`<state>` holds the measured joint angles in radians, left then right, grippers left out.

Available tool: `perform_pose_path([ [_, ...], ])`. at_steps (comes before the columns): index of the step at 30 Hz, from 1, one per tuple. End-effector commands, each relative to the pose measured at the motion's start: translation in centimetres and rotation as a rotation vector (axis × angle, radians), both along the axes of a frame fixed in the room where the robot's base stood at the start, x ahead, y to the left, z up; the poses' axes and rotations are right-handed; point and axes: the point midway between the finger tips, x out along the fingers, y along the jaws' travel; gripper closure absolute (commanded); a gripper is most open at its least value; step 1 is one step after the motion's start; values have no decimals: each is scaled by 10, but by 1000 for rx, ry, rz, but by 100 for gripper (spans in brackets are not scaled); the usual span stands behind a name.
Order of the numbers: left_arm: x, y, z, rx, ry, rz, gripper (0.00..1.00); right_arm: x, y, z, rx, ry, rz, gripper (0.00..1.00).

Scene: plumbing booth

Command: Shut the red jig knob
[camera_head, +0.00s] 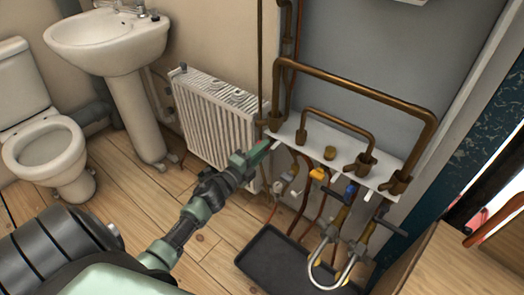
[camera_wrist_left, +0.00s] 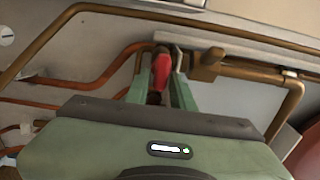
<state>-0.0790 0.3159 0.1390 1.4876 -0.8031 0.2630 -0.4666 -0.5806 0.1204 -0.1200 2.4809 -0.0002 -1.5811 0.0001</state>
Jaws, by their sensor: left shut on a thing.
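The red jig knob (camera_wrist_left: 161,70) shows in the left wrist view, between the two green fingers of my left gripper (camera_wrist_left: 162,88). The fingers stand on either side of it and are shut on it. In the head view my left gripper (camera_head: 257,157) reaches to the left end of the white pipe shelf (camera_head: 287,128). The knob cannot be made out there, hidden by the gripper. My right gripper is not in view.
Copper pipes (camera_head: 350,78) rise above the shelf. Below it hang a yellow valve (camera_head: 317,174), a blue valve (camera_head: 351,191) and a metal U-shaped pipe (camera_head: 314,272). A black tray (camera_head: 262,262) lies on the floor. A white radiator (camera_head: 215,115) stands close behind the left gripper.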

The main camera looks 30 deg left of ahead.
Motion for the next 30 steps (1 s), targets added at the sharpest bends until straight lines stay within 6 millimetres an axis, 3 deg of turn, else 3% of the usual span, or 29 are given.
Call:
perform_pose_path([
  [11, -1, 0, -2, 6, 3, 0, 100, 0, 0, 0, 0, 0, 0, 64],
  [12, -1, 0, -2, 6, 3, 0, 71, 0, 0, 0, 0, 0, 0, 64],
  [13, -1, 0, -2, 6, 3, 0, 63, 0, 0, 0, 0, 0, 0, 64],
  [23, -2, 0, -1, 4, 2, 0, 63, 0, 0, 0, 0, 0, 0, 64],
  [30, -34, 2, -2, 3, 6, 1, 63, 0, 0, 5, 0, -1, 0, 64],
])
